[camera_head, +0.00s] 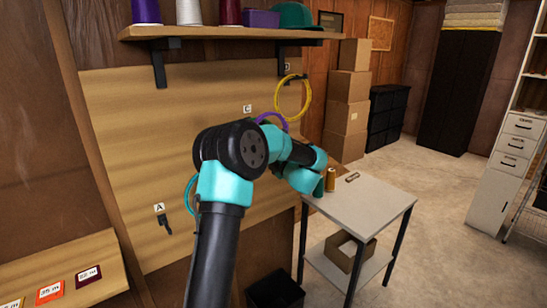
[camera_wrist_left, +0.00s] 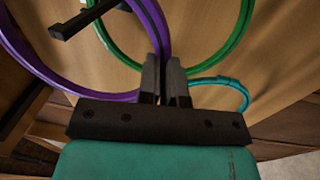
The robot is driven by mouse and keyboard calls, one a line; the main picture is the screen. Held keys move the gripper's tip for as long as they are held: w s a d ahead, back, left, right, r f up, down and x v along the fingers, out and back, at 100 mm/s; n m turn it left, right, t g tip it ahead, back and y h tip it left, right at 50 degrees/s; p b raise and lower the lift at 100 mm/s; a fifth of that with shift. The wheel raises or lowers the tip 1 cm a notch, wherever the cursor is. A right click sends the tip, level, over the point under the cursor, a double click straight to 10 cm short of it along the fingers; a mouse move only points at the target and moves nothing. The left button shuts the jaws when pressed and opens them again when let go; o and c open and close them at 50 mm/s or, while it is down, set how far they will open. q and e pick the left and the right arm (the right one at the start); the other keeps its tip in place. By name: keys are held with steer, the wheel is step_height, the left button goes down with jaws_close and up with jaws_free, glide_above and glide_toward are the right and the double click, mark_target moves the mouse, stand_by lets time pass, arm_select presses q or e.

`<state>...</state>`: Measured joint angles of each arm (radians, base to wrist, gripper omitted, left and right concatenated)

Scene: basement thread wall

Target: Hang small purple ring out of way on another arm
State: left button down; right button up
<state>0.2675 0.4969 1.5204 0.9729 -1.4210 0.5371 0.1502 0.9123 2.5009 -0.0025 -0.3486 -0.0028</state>
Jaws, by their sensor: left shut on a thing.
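The purple ring (camera_wrist_left: 100,92) is pinched between the fingers of my left gripper (camera_wrist_left: 163,80) in the left wrist view. The gripper is shut on it. Part of the ring (camera_head: 285,122) shows above my arm in the head view, near the label C on the board. The gripper itself is hidden there behind my arm. A dark peg arm (camera_wrist_left: 85,20) crosses the purple ring's opening in the wrist picture; I cannot tell whether the ring is on it. A yellow ring (camera_head: 308,100) hangs at peg B (camera_head: 294,77). Peg A (camera_head: 165,226) looks empty. My right gripper is not seen.
A green ring (camera_wrist_left: 210,72) and a teal ring (camera_wrist_left: 240,88) are close to the gripper; the teal ring (camera_head: 188,195) also shows beside my arm. A shelf (camera_head: 225,33) with spools overhangs the board. A small table (camera_head: 375,205) stands at the right.

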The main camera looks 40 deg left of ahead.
arm_select(q)
steer(key=a+f, duration=0.3)
steer(key=a, duration=0.2)
steer(key=shift+w+f, duration=0.15)
steer(key=shift+w, duration=0.25)
steer(key=shift+a, duration=0.1)
stand_by(0.6)
steer(key=c, duration=1)
jaws_free()
steer(key=s+d, duration=0.1)
steer(key=d, duration=0.8)
steer(key=shift+s, duration=0.2)
